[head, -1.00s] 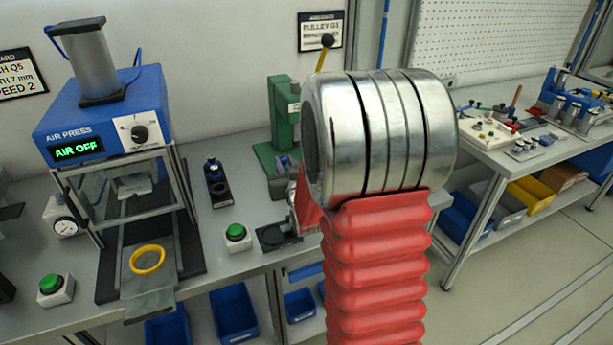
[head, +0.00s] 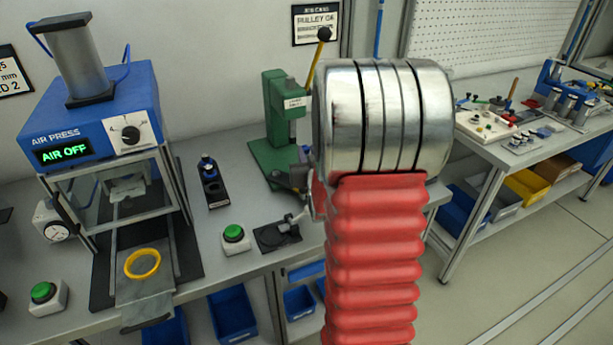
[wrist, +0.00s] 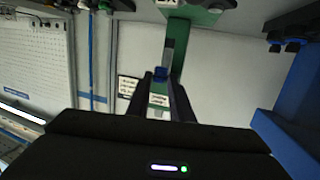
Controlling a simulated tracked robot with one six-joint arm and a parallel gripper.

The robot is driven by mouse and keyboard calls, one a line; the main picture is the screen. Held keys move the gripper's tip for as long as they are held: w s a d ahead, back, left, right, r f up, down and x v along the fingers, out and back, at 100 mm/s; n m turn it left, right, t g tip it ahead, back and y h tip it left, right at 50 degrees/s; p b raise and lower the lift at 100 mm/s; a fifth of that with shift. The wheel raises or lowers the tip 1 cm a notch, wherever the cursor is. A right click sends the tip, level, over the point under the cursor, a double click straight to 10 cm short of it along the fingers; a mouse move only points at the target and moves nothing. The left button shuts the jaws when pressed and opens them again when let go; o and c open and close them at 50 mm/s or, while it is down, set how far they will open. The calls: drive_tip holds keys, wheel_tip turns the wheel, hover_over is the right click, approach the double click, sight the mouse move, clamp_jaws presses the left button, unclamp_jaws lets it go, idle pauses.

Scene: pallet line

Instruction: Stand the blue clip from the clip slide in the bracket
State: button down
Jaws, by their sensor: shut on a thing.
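My gripper (wrist: 160,88) shows in the wrist view with its two dark fingers closed on a small blue clip (wrist: 160,74) at their tips. The clip is small and dim there, so its tilt is hard to tell. In the head view my own red and metal arm hides most of the gripper and the clip. A small black plate with a grey metal piece on it (head: 280,234) lies on the bench left of my arm; it may be the bracket, but I cannot tell. I cannot make out the clip slide for certain.
The blue air press (head: 95,125) stands at left, reading AIR OFF, with a yellow ring (head: 142,263) on its tray. A green lever press (head: 285,115) stands behind my arm. A black holder with a blue top (head: 212,185) and a green button (head: 234,237) stand between.

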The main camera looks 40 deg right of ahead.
drive_tip(key=shift+f, duration=1.8)
drive_tip(key=shift+f, duration=2.05)
drive_tip(key=shift+f, duration=0.6)
drive_tip(key=c, duration=1.6)
unclamp_jaws()
drive_tip(key=shift+f, duration=0.1)
drive_tip(key=shift+o, duration=0.2)
